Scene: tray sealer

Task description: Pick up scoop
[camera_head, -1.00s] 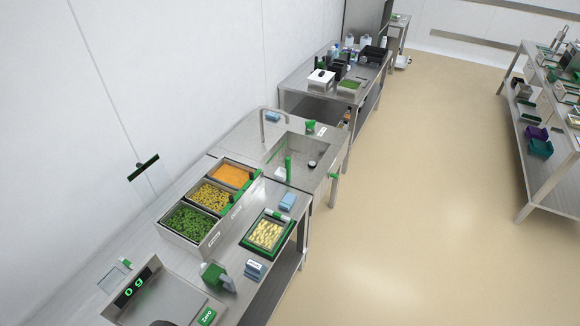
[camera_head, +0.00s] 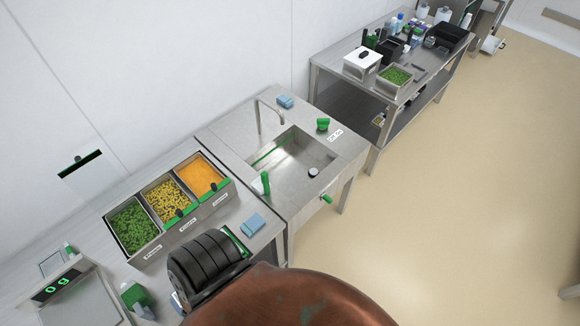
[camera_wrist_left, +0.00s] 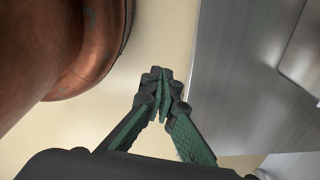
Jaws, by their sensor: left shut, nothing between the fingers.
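No scoop is clearly recognisable. In the head view, green handle-like pieces (camera_head: 181,216) lie along the front rims of the food bins (camera_head: 146,254). I cannot tell whether either is the scoop. My left gripper (camera_wrist_left: 163,79) shows in the left wrist view, with its fingertips together and empty, over the floor beside a steel surface. It is not visible in the head view, where my arm covers the bottom middle. My right gripper is not in view.
The bins hold green, yellow and orange food. A scale (camera_head: 57,288) stands at the lower left. A sink (camera_head: 292,160) with a tap is beyond the bins, and a blue block (camera_head: 254,224) lies near it. A back table (camera_head: 350,92) holds containers. The floor at right is clear.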

